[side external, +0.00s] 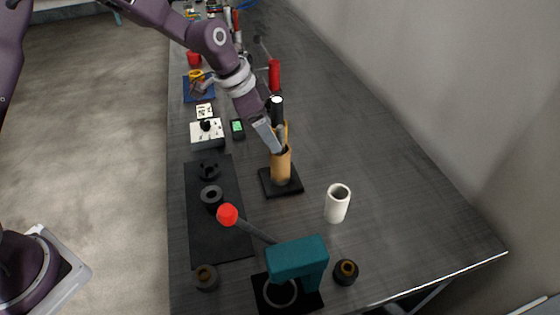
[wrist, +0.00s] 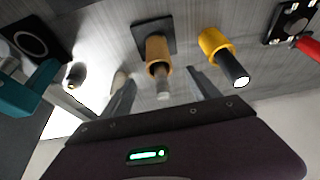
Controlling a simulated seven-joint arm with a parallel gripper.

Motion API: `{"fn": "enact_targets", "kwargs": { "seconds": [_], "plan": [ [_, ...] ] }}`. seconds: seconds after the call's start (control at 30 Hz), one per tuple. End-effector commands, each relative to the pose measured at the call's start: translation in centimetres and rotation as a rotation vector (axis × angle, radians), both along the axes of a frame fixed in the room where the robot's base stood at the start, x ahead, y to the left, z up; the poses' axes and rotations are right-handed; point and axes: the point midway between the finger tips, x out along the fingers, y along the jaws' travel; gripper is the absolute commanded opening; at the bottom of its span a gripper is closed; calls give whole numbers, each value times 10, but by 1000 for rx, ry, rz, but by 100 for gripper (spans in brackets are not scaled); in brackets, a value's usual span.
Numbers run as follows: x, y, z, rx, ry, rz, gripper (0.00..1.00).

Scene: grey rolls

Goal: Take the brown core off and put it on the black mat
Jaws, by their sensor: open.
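The brown core (side external: 281,168) stands upright on a square black base (side external: 267,183) in the middle of the table. In the wrist view the brown core (wrist: 156,48) points toward me, with a grey post end showing at its mouth. My gripper (side external: 277,146) is at the top of the core. In the wrist view my gripper (wrist: 161,95) is open, with one finger on each side of the core's line and a gap to each. The black mat (side external: 231,238) lies to the left of the base, with two dark rings on it: one ring (side external: 209,169) and another (side external: 212,196).
A white tube (side external: 337,204) stands right of the base. A teal press (side external: 297,262) with a red-knobbed lever stands in front. Dark rolls with brown centres sit nearby, one (side external: 206,278) left and one (side external: 345,272) right. A yellow holder (wrist: 214,42) carries a black cylinder (wrist: 233,70).

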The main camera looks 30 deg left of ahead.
Motion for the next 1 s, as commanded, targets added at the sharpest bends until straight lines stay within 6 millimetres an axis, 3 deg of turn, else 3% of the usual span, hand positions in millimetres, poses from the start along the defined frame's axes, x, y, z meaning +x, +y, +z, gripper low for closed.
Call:
{"fn": "enact_targets", "kwargs": {
  "seconds": [0.43, 0.7, 1.0],
  "plan": [
    [19, -20, -66, -3, 5, -7, 71],
    [21, -22, -71, -3, 3, -6, 71],
    [21, -22, -71, -3, 3, -6, 12]
  ]
}}
